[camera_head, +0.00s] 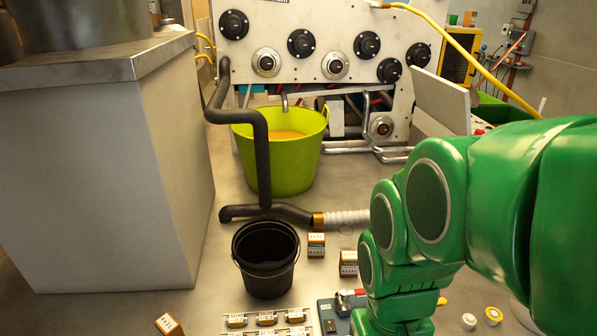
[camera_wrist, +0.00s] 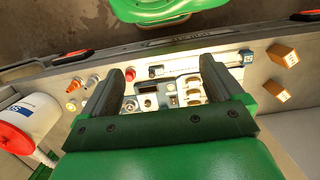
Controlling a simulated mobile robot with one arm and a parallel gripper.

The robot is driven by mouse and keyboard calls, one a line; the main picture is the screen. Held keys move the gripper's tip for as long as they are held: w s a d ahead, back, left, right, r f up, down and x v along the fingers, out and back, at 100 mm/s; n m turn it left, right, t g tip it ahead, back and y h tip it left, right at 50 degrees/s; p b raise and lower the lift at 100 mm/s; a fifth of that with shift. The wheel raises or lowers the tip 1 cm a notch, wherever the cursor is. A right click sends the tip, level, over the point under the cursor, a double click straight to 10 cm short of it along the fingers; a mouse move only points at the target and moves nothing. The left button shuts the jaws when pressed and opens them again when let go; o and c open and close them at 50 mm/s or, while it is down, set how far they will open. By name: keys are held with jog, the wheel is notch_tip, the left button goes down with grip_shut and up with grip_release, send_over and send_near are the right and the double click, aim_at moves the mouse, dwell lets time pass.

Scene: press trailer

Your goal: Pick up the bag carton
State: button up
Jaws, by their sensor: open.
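Small brown cartons with white printed labels stand apart on the floor in the head view: one carton (camera_head: 316,245) right of the black bucket, another carton (camera_head: 348,263) close to my arm, and a third carton (camera_head: 168,324) at the lower left. I cannot tell which is the bag carton. In the head view my green arm hides part of the floor at right.
A black bucket (camera_head: 266,262) stands mid-floor, with a green tub (camera_head: 280,160) and dark pipe (camera_head: 262,165) behind it. A grey cabinet (camera_head: 115,185) blocks the left. A tray of small parts (camera_head: 268,331) lies in front. A white container with red lid (camera_wrist: 35,118) is left of my gripper.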

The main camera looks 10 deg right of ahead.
jog(key=m+t, duration=0.1)
jog(key=t, duration=0.1)
send_over(350, 255)
notch_tip(350, 255, down, 25)
jog(key=shift+w+f, duration=0.15)
jog(key=shift+w+d+f, duration=0.15)
jog(key=shift+f, duration=0.2)
jog(key=shift+s+f, duration=0.2)
jog(key=shift+f, duration=3.5)
jog(key=c, duration=1.1)
jog(key=shift+r, duration=0.1)
jog(key=shift+c, duration=0.2)
